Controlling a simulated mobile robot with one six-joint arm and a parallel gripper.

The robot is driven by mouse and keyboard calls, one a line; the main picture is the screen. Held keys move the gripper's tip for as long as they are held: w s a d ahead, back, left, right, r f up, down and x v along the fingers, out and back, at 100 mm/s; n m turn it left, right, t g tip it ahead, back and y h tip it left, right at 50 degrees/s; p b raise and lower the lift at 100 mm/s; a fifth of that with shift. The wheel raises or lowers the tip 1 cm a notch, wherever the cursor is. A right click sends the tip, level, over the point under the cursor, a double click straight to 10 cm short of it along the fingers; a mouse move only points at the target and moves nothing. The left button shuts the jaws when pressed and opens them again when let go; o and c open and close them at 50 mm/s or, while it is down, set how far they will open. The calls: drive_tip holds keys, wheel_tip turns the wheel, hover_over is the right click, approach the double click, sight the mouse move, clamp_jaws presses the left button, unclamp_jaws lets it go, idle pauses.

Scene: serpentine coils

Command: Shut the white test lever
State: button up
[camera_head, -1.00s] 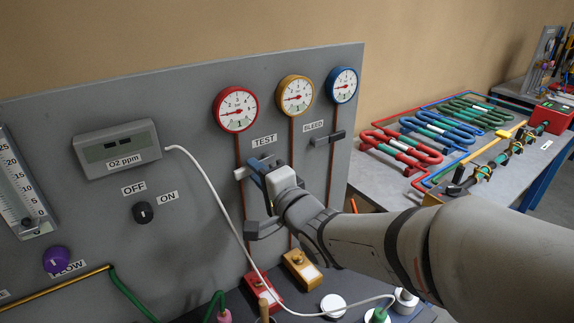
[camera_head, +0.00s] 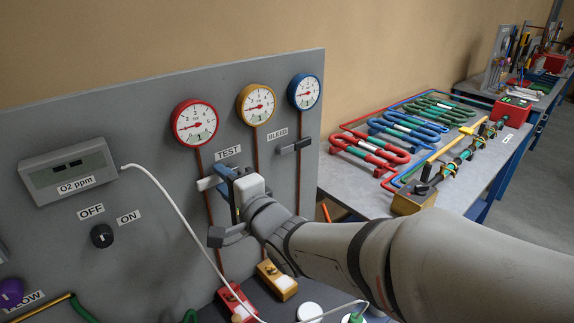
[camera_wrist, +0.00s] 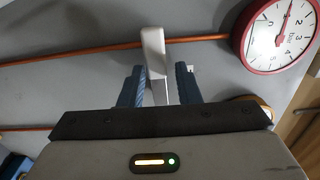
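The white test lever (camera_head: 206,183) sits on the grey panel below the TEST label (camera_head: 228,152) and the red gauge (camera_head: 194,122). It points left, across the red-brown pipe line. My gripper (camera_head: 223,183) is at the lever, its blue fingers partly hiding it in the head view. In the wrist view the white lever (camera_wrist: 154,52) stands between the two blue fingers of my gripper (camera_wrist: 160,82). A gap shows beside the lever on the right finger's side. The left finger is very near it; I cannot tell whether they touch.
The grey bleed lever (camera_head: 295,146) is to the right on the panel. A white cable (camera_head: 172,205) hangs from the O2 meter (camera_head: 70,170), left of my gripper. Red (camera_head: 231,301) and yellow (camera_head: 277,280) blocks stand below. A bench with coils (camera_head: 375,155) is at right.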

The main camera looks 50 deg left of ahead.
drive_tip(key=shift+o, duration=1.1)
drive_tip(key=shift+s+f, duration=0.1)
drive_tip(key=shift+s, duration=0.2)
drive_tip(key=d+b, duration=0.1)
drive_tip(key=d, duration=0.6)
drive_tip(key=shift+d+b, duration=0.35)
drive_tip(key=shift+d, duration=0.05)
